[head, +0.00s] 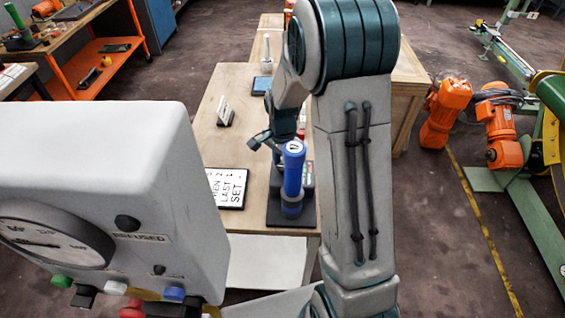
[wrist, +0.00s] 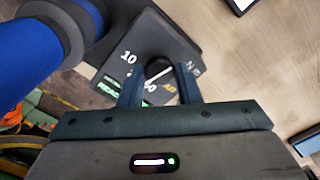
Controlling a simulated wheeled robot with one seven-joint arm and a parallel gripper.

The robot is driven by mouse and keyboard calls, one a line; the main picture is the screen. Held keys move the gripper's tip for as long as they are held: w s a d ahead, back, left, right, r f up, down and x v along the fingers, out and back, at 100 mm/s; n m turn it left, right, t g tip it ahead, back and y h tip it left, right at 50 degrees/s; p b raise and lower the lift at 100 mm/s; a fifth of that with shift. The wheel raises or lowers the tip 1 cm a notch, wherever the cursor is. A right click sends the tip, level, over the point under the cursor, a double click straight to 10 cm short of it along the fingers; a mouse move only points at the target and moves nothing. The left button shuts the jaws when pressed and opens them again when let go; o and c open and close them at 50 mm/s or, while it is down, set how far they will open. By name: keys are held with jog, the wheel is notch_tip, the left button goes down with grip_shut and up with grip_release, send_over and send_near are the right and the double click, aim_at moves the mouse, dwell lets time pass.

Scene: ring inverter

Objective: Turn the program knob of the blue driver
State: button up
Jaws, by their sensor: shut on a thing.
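The blue driver (head: 293,172) stands upright on a dark base near the front of the wooden bench in the head view. Its blue body (wrist: 30,50) shows at upper left in the wrist view. The program knob (wrist: 158,67) is a round black knob with a white pointer line on a dark panel (wrist: 180,42). White numbers, among them 10, and a green lit display surround it. My gripper (wrist: 159,72) has one finger on each side of the knob and is shut on it. The pointer slants from lower left to upper right. In the head view the fingertips and knob are hidden.
A white card with printed words (head: 228,187) lies left of the driver. A pale box (head: 110,190) with a dial, a REFUSED label and coloured buttons fills the left foreground. Small stands sit farther back on the bench (head: 240,80). Orange machines (head: 445,112) stand at right.

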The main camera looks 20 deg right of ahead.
aim_at(283, 166)
jog(key=n+b, duration=0.2)
jog(key=n, duration=0.4)
dwell(0.3)
jog(key=shift+n, duration=0.3)
jog(key=o, duration=1)
jog(key=shift+c, duration=0.2)
notch_tip(283, 166, up, 14)
